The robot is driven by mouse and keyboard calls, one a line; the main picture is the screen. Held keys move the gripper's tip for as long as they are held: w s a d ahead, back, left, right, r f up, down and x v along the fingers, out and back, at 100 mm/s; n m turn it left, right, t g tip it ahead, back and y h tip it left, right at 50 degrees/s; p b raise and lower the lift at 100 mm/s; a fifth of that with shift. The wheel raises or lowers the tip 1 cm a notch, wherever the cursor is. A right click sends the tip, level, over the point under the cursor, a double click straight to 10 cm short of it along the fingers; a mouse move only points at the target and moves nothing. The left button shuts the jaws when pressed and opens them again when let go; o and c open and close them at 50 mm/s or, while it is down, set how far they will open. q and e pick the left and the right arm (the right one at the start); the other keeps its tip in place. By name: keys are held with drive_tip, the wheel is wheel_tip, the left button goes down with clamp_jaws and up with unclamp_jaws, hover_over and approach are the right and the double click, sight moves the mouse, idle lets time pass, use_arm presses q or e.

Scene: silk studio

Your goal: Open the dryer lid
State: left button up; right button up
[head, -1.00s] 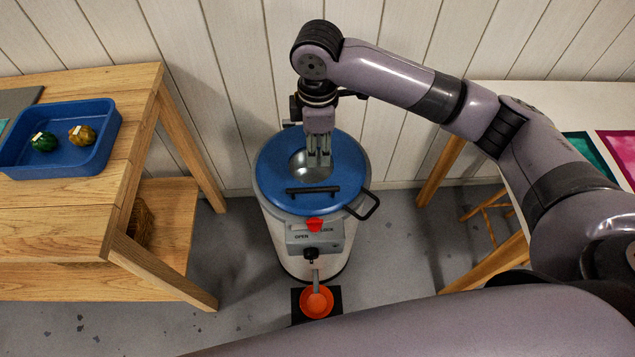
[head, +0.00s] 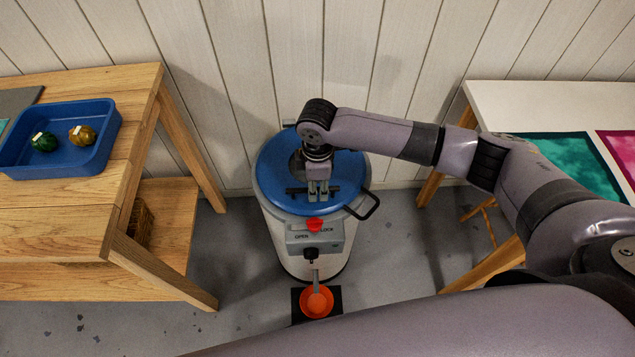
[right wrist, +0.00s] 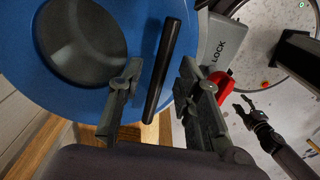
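The dryer (head: 352,250) stands against the wall with its round blue lid (head: 345,170) down. A black bar handle (head: 294,190) lies across the lid; it also shows in the right wrist view (right wrist: 160,75). My right gripper (head: 318,198) is over the bar from above. In the right wrist view its two fingers (right wrist: 160,95) are spread, one each side of the bar, with gaps between. A red knob (head: 314,225) sits on the grey OPEN/LOCK panel (head: 330,240). My left gripper (right wrist: 246,104) shows small in the right wrist view, fingers apart and empty.
A black side handle (head: 370,206) juts from the dryer's right. A wooden table with a blue tray (head: 58,160) stands left; a white table (head: 530,100) stands right. Floor is clear beside the dryer.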

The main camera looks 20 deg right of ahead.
drive_tip(key=shift+c, duration=0.2)
clamp_jaws()
idle(0.6)
